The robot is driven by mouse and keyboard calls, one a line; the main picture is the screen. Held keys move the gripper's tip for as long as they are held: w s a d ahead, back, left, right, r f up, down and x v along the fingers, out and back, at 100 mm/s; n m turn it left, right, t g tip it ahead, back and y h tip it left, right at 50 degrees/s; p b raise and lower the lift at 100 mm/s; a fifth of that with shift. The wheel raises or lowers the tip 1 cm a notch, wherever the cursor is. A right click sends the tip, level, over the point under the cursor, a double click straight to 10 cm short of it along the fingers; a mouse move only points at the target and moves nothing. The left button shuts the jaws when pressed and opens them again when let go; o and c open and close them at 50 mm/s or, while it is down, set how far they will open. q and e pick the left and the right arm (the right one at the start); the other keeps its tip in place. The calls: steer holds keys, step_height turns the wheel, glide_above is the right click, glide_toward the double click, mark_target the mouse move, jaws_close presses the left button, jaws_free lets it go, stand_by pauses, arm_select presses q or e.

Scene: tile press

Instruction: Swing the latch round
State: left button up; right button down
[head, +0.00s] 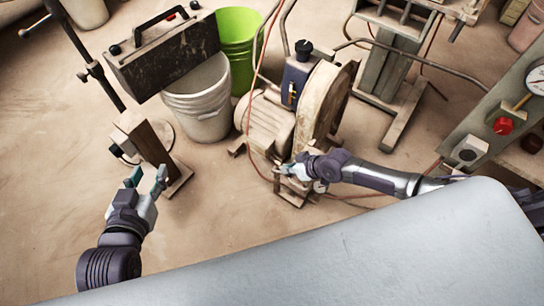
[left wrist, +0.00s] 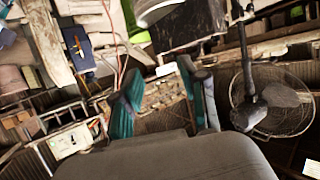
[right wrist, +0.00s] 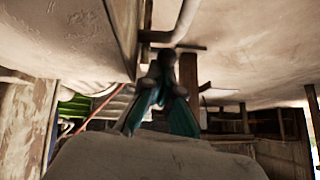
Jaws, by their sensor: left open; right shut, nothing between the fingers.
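I cannot make out for certain which part is the latch. My left gripper (head: 148,177) is open and empty at the left of the head view, in front of a brown upright block (head: 145,142). In the left wrist view its two teal fingers (left wrist: 163,90) stand apart with nothing between them. My right gripper (head: 286,171) is shut and empty, low in front of the machine with a big round wheel (head: 326,100). In the right wrist view its fingertips (right wrist: 168,65) meet just below a bent metal bar (right wrist: 182,28); I cannot tell whether they touch it.
A grey slab edge (head: 330,255) fills the front. A white bucket (head: 198,100), a green bucket (head: 238,35) and a dark box with a handle (head: 165,50) stand at the back. A panel with a red knob (head: 503,125) is at right.

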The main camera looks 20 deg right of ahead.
arm_select(q)
steer(key=shift+w+d+r+t, duration=0.15)
steer(key=shift+w+r+t, duration=0.15)
steer(key=shift+r, duration=0.25)
steer(key=shift+w+d+r+t, duration=0.2)
steer(key=shift+r+t, duration=0.1)
steer(key=shift+r, duration=0.2)
arm_select(e)
steer(key=shift+s+d+f, duration=0.15)
steer(key=shift+s+f, duration=0.05)
steer(key=shift+f, duration=0.05)
arm_select(q)
steer(key=shift+a, duration=0.1)
arm_select(e)
steer(key=shift+w+a+b, duration=0.2)
steer(key=shift+w+b, duration=0.05)
steer(key=shift+b, duration=0.05)
arm_select(q)
steer(key=shift+w+d+r+t+h, duration=0.15)
steer(key=shift+r+t, duration=0.1)
steer(key=shift+r, duration=0.15)
steer(key=shift+w+d+r+t+h, duration=0.1)
steer(key=shift+r+t+h, duration=0.15)
steer(key=shift+r, duration=0.2)
steer(key=shift+w+d+r+t+h, duration=0.1)
steer(key=shift+d+r+t, duration=0.05)
steer(key=shift+r+t, duration=0.2)
arm_select(e)
steer(key=shift+w+a, duration=0.3)
steer(key=shift+w, duration=0.1)
